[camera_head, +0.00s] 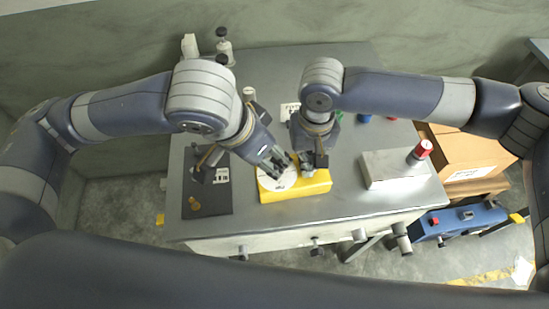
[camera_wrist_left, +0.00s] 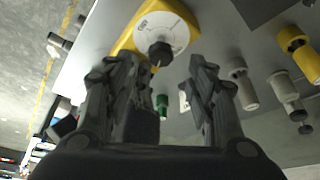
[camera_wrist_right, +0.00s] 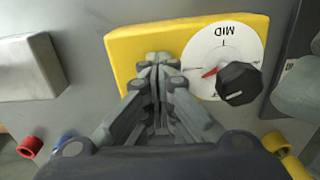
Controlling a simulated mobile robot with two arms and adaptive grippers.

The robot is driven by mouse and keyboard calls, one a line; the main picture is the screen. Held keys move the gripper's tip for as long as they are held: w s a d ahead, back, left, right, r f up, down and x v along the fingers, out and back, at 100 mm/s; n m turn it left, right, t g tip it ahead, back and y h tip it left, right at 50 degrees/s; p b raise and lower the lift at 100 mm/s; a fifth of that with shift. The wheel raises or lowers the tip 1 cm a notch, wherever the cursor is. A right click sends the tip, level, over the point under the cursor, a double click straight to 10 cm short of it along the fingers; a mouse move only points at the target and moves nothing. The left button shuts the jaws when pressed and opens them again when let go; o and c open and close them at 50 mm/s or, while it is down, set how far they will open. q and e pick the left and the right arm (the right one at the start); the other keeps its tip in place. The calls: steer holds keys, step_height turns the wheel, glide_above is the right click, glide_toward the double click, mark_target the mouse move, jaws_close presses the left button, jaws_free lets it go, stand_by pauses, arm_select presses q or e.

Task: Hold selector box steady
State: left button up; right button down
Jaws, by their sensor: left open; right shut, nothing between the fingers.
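The selector box is a yellow box (camera_head: 318,187) near the table's front edge, with a white dial marked MID (camera_wrist_right: 215,42). Its black knob (camera_wrist_right: 240,83) and red pointer (camera_wrist_right: 208,72) show in the right wrist view. In the left wrist view the knob (camera_wrist_left: 160,52) appears just beyond my left gripper (camera_wrist_left: 161,68). That gripper is open, with its fingers spread and nothing between them. My right gripper (camera_wrist_right: 158,62) is shut and empty, its tips over the yellow face (camera_wrist_right: 140,45) beside the dial. I cannot tell whether they touch it. Both grippers partly hide the box in the head view.
A dark mat (camera_head: 222,200) with small parts lies left of the box. A pale grey box (camera_head: 388,170) and a red-topped cylinder (camera_head: 420,152) are on the right. A cardboard box (camera_head: 465,152) and a blue device (camera_head: 455,222) stand beyond the table's right side.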

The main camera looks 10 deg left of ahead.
mark_target(276, 163)
arm_select(q)
steer(key=x, duration=0.6)
steer(key=shift+w+d+f, duration=0.1)
steer(key=shift+f, duration=0.05)
steer(key=shift+c, duration=0.2)
steer(key=c, duration=1)
